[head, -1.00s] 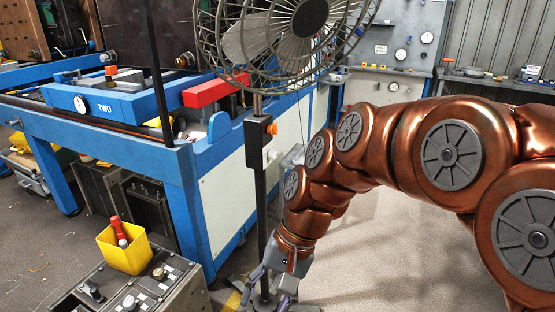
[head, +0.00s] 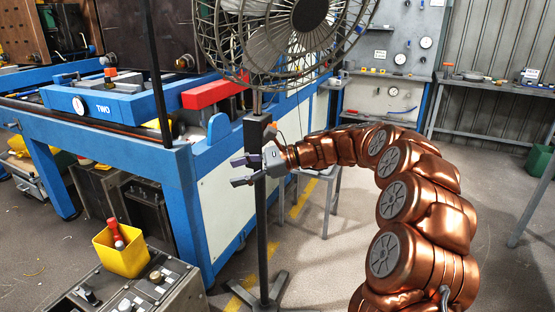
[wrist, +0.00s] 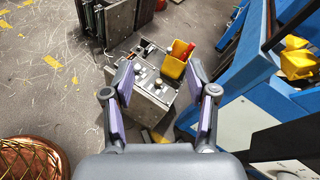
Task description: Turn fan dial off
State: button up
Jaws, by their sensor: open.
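The wire-caged fan (head: 240,30) stands on a dark upright pole (head: 262,230) in the head view. A dark control box (head: 255,130) is fixed to the pole below the cage. A small orange dial (head: 271,128) shows on the box's right side, partly hidden by my wrist. My gripper (head: 236,171) is open and empty, just below the box, with its fingers pointing left across the pole. I cannot tell whether it touches the pole.
A blue workbench (head: 180,170) stands left of the pole. A grey control panel (head: 130,292) with knobs and a yellow bin (head: 122,254) is at the front left; the bin also shows in the wrist view (wrist: 173,67). A metal table (head: 490,90) stands at back right.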

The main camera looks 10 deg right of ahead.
jog(key=w+d+f+m+t+b, duration=0.1)
jog(key=w+d+f+m+t, duration=0.35)
jog(key=w+d, duration=0.5)
jog(key=w+d+f+m+t+b, duration=0.1)
jog(key=w+d+f+m+t, duration=0.4)
jog(key=d, duration=0.7)
jog(key=w+a+r+m+g+p, duration=0.1)
jog(key=w+a, duration=0.4)
jog(key=a, duration=0.1)
jog(key=shift+w+a+r, duration=0.15)
jog(key=shift+w+r, duration=0.25)
jog(key=shift+g, duration=0.25)
jog(key=shift+c, duration=0.4)
grip_shut()
